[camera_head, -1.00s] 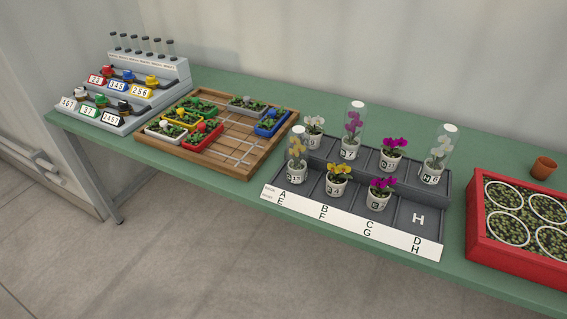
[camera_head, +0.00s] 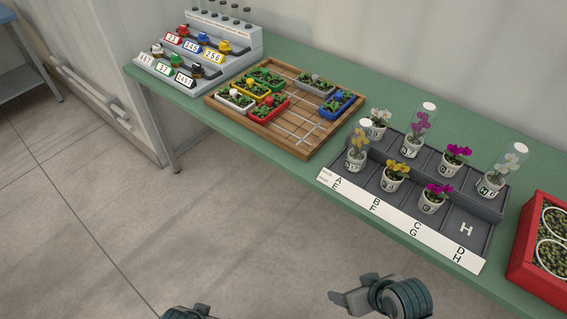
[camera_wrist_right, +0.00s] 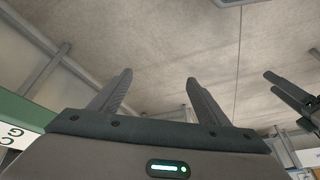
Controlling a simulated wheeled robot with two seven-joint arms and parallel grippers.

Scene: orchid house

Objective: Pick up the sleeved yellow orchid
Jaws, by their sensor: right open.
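The sleeved yellow orchid (camera_head: 357,151) stands upright in the front row of the dark grey rack (camera_head: 455,247), at its left end, in a white pot with a clear sleeve. Another yellow orchid (camera_head: 396,170), without a sleeve, stands to its right. My right gripper (camera_wrist_right: 158,78) is open and empty in the right wrist view, pointing at floor and wall. In the head view my right arm shows low, in front of the table and well apart from the orchid. Part of my left arm shows at the bottom edge. A dark gripper, likely my left (camera_wrist_right: 288,95), shows at the wrist view's right edge.
White, pink and magenta orchids, some sleeved, share the rack. A wooden tray (camera_head: 310,147) with small planters and a grey stepped stand (camera_head: 187,85) lie to the left. A red crate (camera_head: 520,275) is at the right. The floor before the table is clear.

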